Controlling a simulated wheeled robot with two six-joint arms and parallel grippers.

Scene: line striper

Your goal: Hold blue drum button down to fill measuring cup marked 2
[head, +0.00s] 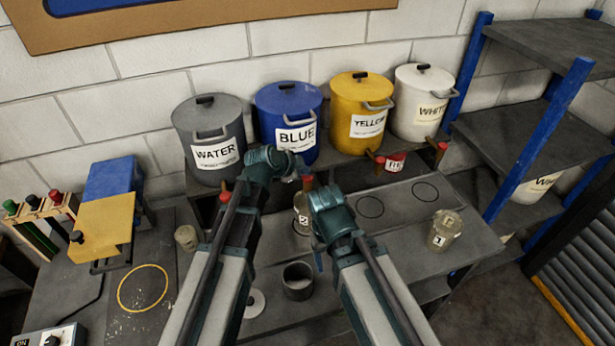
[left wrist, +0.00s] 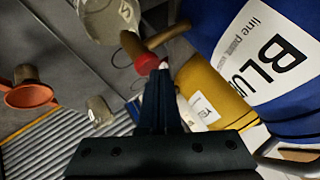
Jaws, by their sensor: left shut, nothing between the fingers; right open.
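The blue drum (head: 288,112) stands on the rear shelf, labelled BLUE; its label also shows in the left wrist view (left wrist: 275,65). My left gripper (head: 303,172) is shut and empty in front of it. In the left wrist view its fingertips (left wrist: 158,75) are at the red button (left wrist: 147,62) on the brown spigot; I cannot tell whether the button is pressed. The measuring cup marked 2 (head: 301,212) stands upright below the spigot, partly hidden by my arms; its fill level is unclear. My right gripper (head: 325,205) is open, close to the right of this cup, its fingers mostly hidden.
Water (head: 208,135), yellow (head: 360,100) and white (head: 420,100) drums share the shelf. A cup marked 1 (head: 443,232) stands at the right. A dark cylindrical pot (head: 298,282) sits between my arms. A blue-posted rack (head: 540,140) bounds the right side. Empty circles mark free counter.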

